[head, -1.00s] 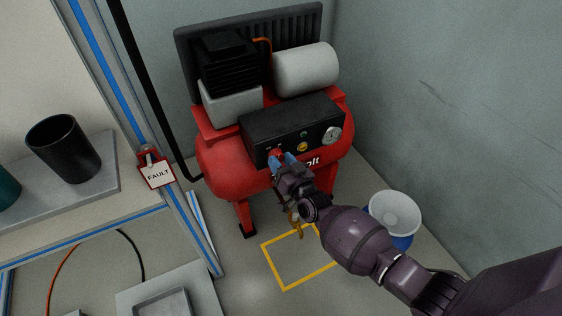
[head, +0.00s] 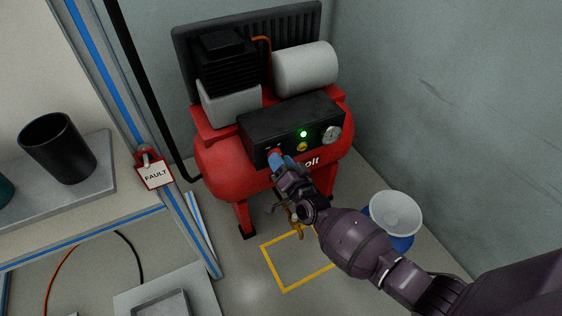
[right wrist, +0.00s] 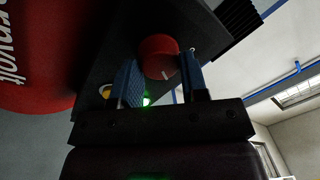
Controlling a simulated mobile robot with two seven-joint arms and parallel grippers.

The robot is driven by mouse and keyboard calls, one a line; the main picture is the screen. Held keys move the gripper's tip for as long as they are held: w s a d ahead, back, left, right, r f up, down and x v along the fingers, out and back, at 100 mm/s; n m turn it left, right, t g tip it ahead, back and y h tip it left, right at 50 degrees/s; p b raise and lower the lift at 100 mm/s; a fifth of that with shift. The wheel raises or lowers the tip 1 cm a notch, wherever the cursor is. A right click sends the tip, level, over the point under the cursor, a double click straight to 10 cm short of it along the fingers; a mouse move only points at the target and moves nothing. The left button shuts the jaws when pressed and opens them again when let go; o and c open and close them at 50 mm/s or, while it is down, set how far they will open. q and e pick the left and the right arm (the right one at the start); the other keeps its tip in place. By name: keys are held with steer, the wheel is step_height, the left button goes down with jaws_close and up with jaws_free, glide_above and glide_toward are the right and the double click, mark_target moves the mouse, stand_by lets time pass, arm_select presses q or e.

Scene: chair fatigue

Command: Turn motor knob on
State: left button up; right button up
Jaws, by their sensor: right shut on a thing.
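The red motor knob (right wrist: 159,57) sits on the black control panel (head: 290,128) of a red compressor (head: 228,168). It has a pale pointer mark in the right wrist view. My right gripper (head: 279,161) is shut on the knob, with a blue-padded finger on each side of it; it also shows in the right wrist view (right wrist: 160,85). In the head view the fingers cover much of the knob. A green lamp (head: 303,134) glows on the panel. My left gripper is out of view.
A gauge (head: 331,135) and a yellow knob (head: 302,147) are on the panel's right part. A red FAULT tag (head: 154,174) hangs on the bench post. A blue and white bucket (head: 396,212) stands at right, near a yellow floor square (head: 287,288).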

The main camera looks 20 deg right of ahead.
steer(key=o, duration=0.9)
steer(key=shift+s, duration=0.1)
arm_select(q)
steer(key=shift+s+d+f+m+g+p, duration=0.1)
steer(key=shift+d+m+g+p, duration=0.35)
steer(key=shift+p, duration=0.8)
arm_select(e)
steer(key=shift+s+d+f, duration=0.1)
steer(key=shift+s+f, duration=0.05)
steer(key=shift+s, duration=1.6)
steer(key=shift+s+d+f, duration=0.15)
steer(key=shift+s, duration=1.65)
steer(key=shift+s+d+f, duration=0.1)
steer(key=shift+s+f, duration=0.05)
steer(key=shift+s, duration=1.6)
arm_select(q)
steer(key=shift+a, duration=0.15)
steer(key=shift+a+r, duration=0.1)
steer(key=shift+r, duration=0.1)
